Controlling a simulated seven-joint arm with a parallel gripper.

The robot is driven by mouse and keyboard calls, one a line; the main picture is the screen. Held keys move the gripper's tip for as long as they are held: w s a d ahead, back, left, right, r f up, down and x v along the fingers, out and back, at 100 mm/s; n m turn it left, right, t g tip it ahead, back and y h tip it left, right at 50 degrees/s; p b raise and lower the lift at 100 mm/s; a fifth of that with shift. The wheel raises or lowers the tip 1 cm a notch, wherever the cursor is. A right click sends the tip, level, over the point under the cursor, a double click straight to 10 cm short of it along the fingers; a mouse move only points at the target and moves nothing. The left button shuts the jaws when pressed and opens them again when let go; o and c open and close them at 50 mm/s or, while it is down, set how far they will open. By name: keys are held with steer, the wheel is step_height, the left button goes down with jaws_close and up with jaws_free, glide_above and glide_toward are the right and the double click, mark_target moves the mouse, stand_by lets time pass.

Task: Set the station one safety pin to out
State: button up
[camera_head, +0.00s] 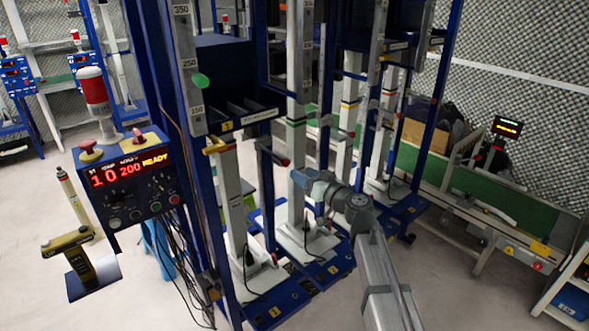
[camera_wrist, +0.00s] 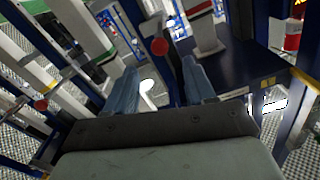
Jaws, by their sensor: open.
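My gripper (camera_head: 303,180) is open and empty, with its blue fingers reaching in among the blue station frames. In the wrist view, the two fingers of my gripper (camera_wrist: 160,78) stand wide apart. A red knob (camera_wrist: 160,46) on a dark bar shows past the fingertips, in line with the gap, not touched as far as I can see.
A control box (camera_head: 130,175) with a red display reading "10 200 READY" hangs at the left. Blue uprights and grey scaled columns (camera_head: 186,65) stand close around the gripper. A green conveyor (camera_head: 500,195) runs at the right.

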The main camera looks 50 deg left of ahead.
steer(key=shift+d, duration=1.7)
steer(key=s+d+f+m+g+h, duration=0.1)
steer(key=s+d+f+m+h, duration=0.3)
steer(key=f, duration=0.5)
steer(key=s+d+f+m+g+h, duration=0.1)
steer(key=s+d+f+h, duration=0.1)
steer(key=d+f+h, duration=0.6)
steer(key=w+d+f+m+h, duration=0.25)
steer(key=d+f+h, duration=0.25)
steer(key=d+f, duration=2.4)
steer(key=s+d+f+m+g, duration=0.1)
steer(key=s+d+f, duration=0.3)
steer(key=d, duration=0.6)
steer(key=s+d+f+m+g, duration=0.2)
steer(key=s+d+f+m, duration=0.2)
steer(key=s+d, duration=0.5)
steer(key=s+d+f+m+g+h, duration=0.1)
steer(key=s+d+f, duration=0.5)
steer(key=d, duration=0.7)
steer(key=shift+s+m+g, duration=0.35)
steer(key=shift+m+g, duration=0.05)
steer(key=shift+m, duration=0.35)
